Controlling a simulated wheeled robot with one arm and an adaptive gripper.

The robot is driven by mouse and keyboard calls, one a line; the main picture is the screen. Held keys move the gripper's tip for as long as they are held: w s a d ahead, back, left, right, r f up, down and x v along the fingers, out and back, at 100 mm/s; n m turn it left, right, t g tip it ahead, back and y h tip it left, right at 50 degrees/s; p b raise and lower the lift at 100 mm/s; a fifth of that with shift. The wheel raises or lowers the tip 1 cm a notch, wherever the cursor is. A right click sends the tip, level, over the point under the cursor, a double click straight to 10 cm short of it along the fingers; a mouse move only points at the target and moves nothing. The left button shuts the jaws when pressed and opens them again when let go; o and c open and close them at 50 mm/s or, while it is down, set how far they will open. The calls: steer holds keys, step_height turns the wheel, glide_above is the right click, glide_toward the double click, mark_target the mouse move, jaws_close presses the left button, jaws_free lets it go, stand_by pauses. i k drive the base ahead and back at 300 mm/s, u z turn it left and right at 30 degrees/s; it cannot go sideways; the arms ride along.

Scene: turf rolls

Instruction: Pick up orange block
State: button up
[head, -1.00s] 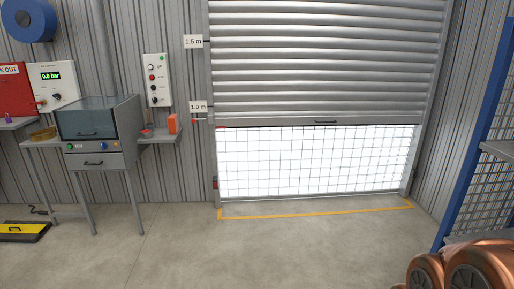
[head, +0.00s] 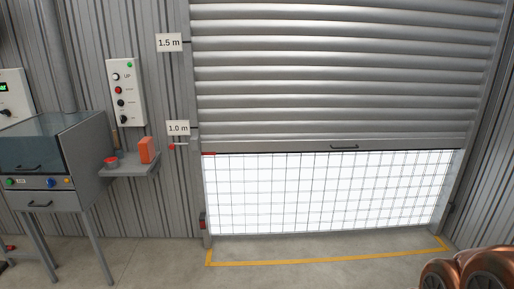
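The orange block (head: 147,150) stands upright on a small grey wall shelf (head: 131,170), left of the roller door. It is near the right end of the shelf, with nothing in front of it. A small red round item (head: 111,161) sits to its left, apart from it. A thin brown upright piece (head: 116,138) shows behind, against the wall. My gripper is not in view. Only copper-coloured rounded parts of my arm show at the bottom right, far from the block.
A grey cabinet (head: 52,155) on legs stands just left of the shelf. A control panel (head: 126,92) hangs above it. The roller door (head: 330,75) is partly raised over a bright mesh (head: 325,195). The floor by the yellow line (head: 325,259) is clear.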

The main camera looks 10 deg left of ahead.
mark_target(147, 151)
steer(key=u, duration=0.15)
steer(key=i, duration=1.75)
steer(key=u, duration=1.15)
steer(key=i, duration=1.3)
steer(key=u, duration=1.55)
steer(key=i, duration=0.85)
steer(key=u, duration=0.4)
